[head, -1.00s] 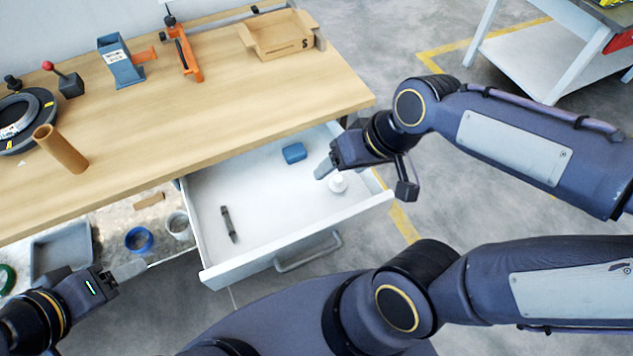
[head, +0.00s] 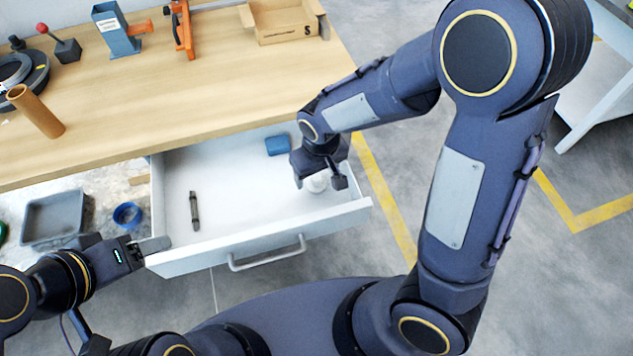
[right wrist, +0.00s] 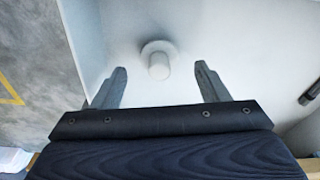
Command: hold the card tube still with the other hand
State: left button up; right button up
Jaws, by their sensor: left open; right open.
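The brown card tube (head: 37,111) stands on the wooden bench at the left in the head view, tilted in the picture. My left gripper (head: 150,246) is open and empty at the front left corner of the open drawer, well below and right of the tube. My right gripper (head: 300,178) is over the right part of the drawer, far from the tube. In the right wrist view its open fingers (right wrist: 160,88) point at a white round object (right wrist: 158,60) in the drawer, with nothing between them. Part of that object (head: 316,183) shows below the right gripper in the head view.
The open drawer (head: 235,205) also holds a blue block (head: 278,145) and a dark slim tool (head: 194,210). On the bench are a black ring-shaped device (head: 22,78), a blue dispenser (head: 116,30), an orange clamp (head: 182,28) and a cardboard box (head: 285,22). The bench middle is clear.

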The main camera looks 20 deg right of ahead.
notch_tip(320, 180, down, 3)
jog(key=shift+w+r, duration=0.15)
jog(key=c, duration=1.1)
jog(key=shift+o, duration=0.2)
jog(key=shift+r, duration=0.1)
